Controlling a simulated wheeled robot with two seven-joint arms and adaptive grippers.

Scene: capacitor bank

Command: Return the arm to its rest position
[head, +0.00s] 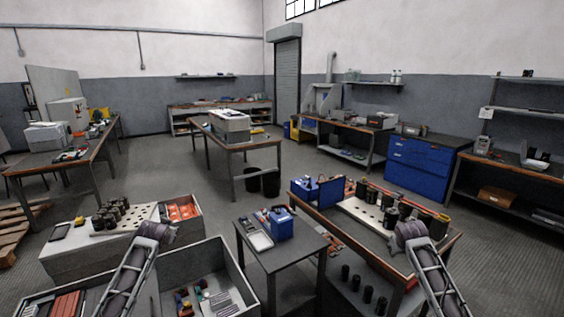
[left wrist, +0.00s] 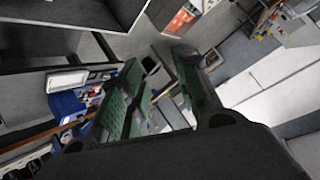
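My left arm (head: 128,275) comes in from the bottom left of the head view, over the grey bins. My right arm (head: 435,275) comes in from the bottom right, in front of the work table. No gripper fingers can be made out in the head view. In the left wrist view my left gripper (left wrist: 158,85) shows two green-padded fingers standing apart. Nothing is seen held between them; only the blurred, tilted room shows in the gap. The right gripper's fingers are not seen in either view.
A grey divided bin (head: 190,259) lies below my left arm. A small dark table (head: 285,255) holds a blue box (head: 279,224). The wooden-edged table (head: 352,238) beside my right arm carries black capacitors (head: 391,216) and a white perforated board (head: 362,213). Open floor lies beyond.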

